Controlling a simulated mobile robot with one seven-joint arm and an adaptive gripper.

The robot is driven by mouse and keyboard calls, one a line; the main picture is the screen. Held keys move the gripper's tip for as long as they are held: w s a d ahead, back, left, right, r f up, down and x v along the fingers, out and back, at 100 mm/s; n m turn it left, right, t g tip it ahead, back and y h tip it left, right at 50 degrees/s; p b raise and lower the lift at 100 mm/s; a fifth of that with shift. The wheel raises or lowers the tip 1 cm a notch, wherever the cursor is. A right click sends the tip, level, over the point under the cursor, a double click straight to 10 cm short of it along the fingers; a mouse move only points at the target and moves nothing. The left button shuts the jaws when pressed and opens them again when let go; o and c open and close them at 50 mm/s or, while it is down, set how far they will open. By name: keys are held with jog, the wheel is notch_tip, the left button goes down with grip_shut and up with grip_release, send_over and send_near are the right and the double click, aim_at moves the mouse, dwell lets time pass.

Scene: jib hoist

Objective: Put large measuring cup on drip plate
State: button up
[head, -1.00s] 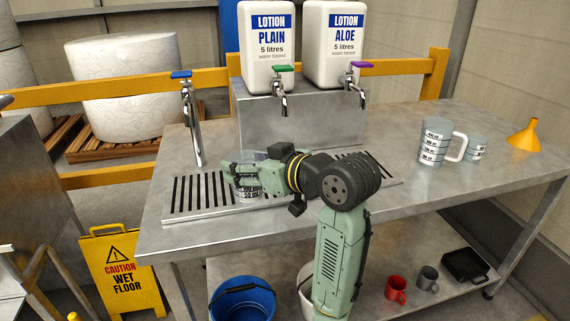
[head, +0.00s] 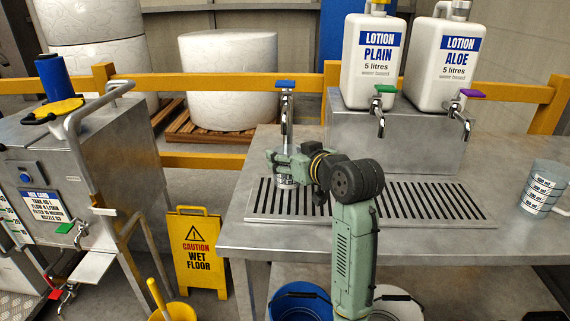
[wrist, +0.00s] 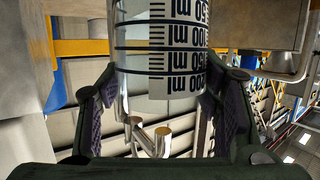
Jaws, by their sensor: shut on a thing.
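My gripper (head: 284,166) is shut on a clear measuring cup (head: 286,181) with black ml markings. In the head view most of the cup is hidden by my gripper. In the wrist view the cup (wrist: 160,60) stands between the two finger pads. The cup is over the left part of the slotted drip plate (head: 410,203), below the tall tap with the blue handle (head: 285,84). I cannot tell whether its base touches the plate. Another measuring cup (head: 543,185), with a handle, stands on the table at the right edge.
Lotion containers (head: 373,65) with taps stand on a metal block (head: 350,130) behind the plate. A metal cart (head: 95,150) and a yellow wet-floor sign (head: 195,250) are at the left. Buckets (head: 300,302) are below the table. The tabletop right of the plate is clear up to the other cup.

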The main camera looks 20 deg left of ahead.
jog(key=shift+w+a, duration=0.2)
jog(key=shift+a, duration=0.15)
jog(key=f, duration=0.2)
jog(key=f+p, duration=0.1)
jog(key=shift+w+a, duration=0.2)
jog(key=shift+a, duration=0.1)
jog(key=shift+f, duration=0.35)
jog(key=shift+f, duration=0.15)
jog(key=o, duration=1.2)
jog(key=shift+c, duration=0.2)
jog(key=shift+r, duration=0.25)
jog(key=b+v, duration=0.1)
jog(key=v, duration=1.1)
jog(key=shift+b, duration=0.4)
